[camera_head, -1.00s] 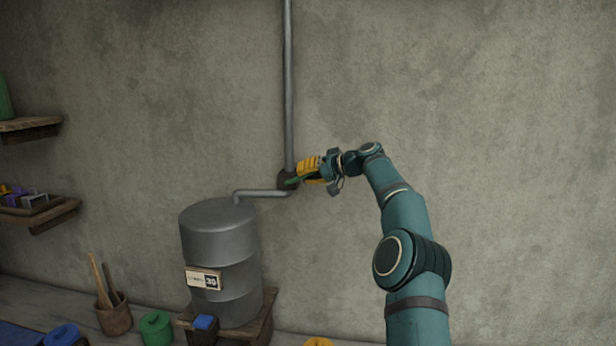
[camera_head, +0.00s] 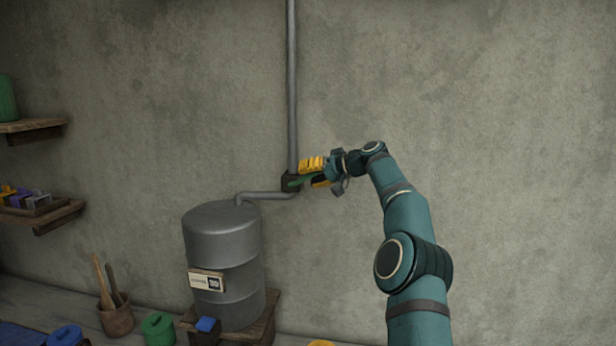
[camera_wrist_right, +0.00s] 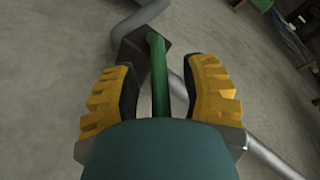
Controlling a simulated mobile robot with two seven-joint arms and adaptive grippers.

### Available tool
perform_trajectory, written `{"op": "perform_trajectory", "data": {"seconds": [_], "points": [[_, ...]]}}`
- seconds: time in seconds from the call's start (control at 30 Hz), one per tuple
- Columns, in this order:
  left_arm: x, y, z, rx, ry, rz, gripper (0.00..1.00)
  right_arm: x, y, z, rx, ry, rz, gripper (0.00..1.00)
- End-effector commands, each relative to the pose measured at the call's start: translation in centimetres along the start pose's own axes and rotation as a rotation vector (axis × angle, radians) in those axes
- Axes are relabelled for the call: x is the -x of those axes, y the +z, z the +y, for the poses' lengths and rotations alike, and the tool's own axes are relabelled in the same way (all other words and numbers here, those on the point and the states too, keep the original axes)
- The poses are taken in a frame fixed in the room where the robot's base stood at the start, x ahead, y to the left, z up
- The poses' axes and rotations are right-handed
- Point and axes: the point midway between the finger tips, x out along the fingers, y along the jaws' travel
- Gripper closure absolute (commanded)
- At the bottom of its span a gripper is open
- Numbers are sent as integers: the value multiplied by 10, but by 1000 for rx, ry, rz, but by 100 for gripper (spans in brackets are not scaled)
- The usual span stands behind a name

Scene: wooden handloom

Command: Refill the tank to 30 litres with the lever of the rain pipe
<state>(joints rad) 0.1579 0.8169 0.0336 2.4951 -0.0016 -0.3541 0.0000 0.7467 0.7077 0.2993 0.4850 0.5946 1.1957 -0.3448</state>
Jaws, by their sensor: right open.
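The grey metal tank (camera_head: 223,240) stands on a wooden stand, with a label plate (camera_head: 206,281) on its front; its number looks like 30 but is small and blurred. The rain pipe (camera_head: 292,90) runs down the wall to a dark valve block (camera_head: 290,182), and a bent pipe leads from there to the tank top. The green lever (camera_head: 299,181) sticks out from the block. My right gripper (camera_head: 312,173) is at the lever. In the right wrist view the green lever (camera_wrist_right: 159,75) lies between the open yellow fingers (camera_wrist_right: 165,88), with gaps at both sides. My left gripper is out of view.
Two wall shelves (camera_head: 45,221) hang at the left. A pot with wooden sticks (camera_head: 116,318), a green lidded pot (camera_head: 158,329) and blue items stand low by the tank. The wall right of the pipe is clear.

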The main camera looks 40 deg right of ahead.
Motion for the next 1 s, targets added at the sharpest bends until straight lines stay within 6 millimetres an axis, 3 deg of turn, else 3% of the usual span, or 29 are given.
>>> {"op": "perform_trajectory", "data": {"seconds": [0.5, 0.7, 1.0], "points": [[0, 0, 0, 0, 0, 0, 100, 94, 0, 0, -1, 1, 2, 55], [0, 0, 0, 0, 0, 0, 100, 110, 0, 0, 0, 0, -1, 55], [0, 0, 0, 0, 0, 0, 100, 112, 0, 0, 0, 0, -1, 55]]}}
